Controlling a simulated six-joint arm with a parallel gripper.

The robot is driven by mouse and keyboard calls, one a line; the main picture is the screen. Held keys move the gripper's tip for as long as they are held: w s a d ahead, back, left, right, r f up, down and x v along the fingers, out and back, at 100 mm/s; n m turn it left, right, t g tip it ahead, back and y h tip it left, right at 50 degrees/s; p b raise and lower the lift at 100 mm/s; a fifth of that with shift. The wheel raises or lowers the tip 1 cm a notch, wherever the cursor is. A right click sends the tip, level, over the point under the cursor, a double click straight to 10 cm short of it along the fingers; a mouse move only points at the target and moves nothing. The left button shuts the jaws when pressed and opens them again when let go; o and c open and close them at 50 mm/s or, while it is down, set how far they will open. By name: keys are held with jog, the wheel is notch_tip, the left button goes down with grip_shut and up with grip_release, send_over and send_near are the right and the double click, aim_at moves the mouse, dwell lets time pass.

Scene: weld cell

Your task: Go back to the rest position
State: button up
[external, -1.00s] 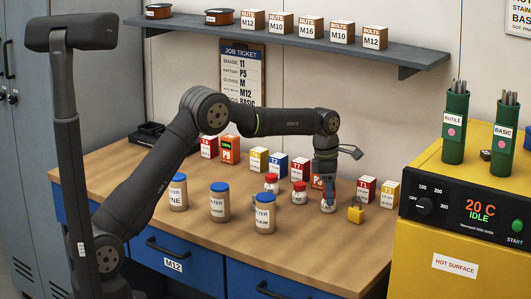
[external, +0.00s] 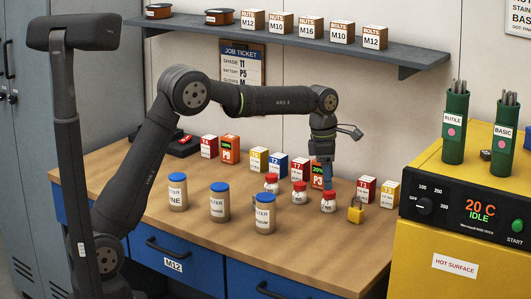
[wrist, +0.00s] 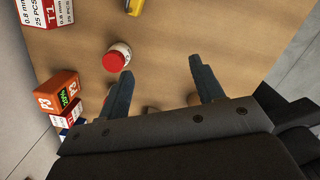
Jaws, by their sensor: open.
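My gripper (external: 326,176) is open and empty. It points down above the bench, just over a small white jar with a red lid (external: 328,202). In the wrist view my open fingers (wrist: 160,88) show bare wood between them, and the red-lidded jar (wrist: 117,57) stands upright just beyond the left fingertip, apart from it. My arm reaches over the bench from the left.
The wooden bench (external: 225,265) holds several jars with blue lids (external: 219,202), two more red-lidded jars (external: 299,193), small boxes (external: 278,166), orange packs (external: 230,149) and a yellow padlock (external: 355,212). A shelf (external: 300,38) hangs behind. A yellow oven (external: 450,235) stands right.

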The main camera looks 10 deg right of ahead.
jog(key=w+a+f, duration=0.1)
jog(key=w+a, duration=1)
jog(key=a, duration=0.4)
jog(key=w+a+f+n, duration=0.1)
jog(key=w+a+f, duration=0.1)
jog(key=w+a, duration=0.9)
jog(key=a, duration=0.4)
jog(key=shift+w+f, duration=0.3)
jog(key=shift+a, duration=0.1)
